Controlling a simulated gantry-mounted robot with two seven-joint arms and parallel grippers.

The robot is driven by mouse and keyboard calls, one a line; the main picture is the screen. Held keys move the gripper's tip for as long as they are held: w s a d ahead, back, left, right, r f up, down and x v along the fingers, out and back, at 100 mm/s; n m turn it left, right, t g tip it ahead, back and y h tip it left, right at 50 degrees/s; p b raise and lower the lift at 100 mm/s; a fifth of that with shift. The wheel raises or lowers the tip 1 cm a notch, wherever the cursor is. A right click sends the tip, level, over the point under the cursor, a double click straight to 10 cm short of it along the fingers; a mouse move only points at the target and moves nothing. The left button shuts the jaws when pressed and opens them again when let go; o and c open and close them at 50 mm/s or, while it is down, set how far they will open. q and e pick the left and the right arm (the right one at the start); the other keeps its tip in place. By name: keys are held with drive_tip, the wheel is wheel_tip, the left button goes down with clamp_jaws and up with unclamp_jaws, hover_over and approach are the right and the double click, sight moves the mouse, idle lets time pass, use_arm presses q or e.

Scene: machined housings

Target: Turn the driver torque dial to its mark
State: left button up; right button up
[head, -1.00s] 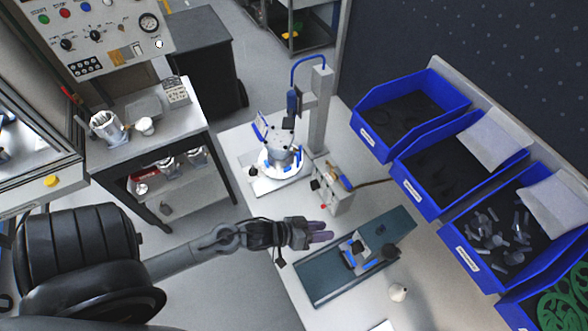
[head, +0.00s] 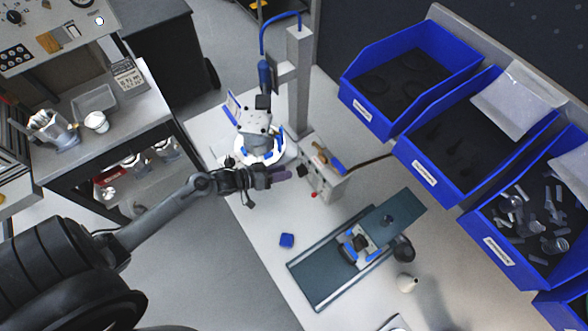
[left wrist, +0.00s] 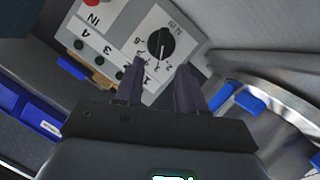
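The torque dial, a round black knob (left wrist: 160,43) with a pale pointer line, sits on a light panel marked with numbers and "N·m" in the left wrist view. The panel belongs to the controller box (head: 322,182) beside the driver stand in the head view. My left gripper (head: 283,174) is just left of that box. In the left wrist view my left gripper (left wrist: 162,75) has its two dark fingers apart, with nothing between them. The dial shows just beyond the fingertips, apart from them. I cannot tell where its mark is. My right gripper is not in view.
The driver stand (head: 300,90) holds a blue driver over a housing (head: 257,135) on a round white fixture, close behind my left gripper. Blue bins (head: 365,113) stand right.

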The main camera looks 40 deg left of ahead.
sight(301, 171)
use_arm(q)
drive_tip(key=shift+x, duration=2.65)
drive_tip(key=shift+s, duration=0.1)
clamp_jaws()
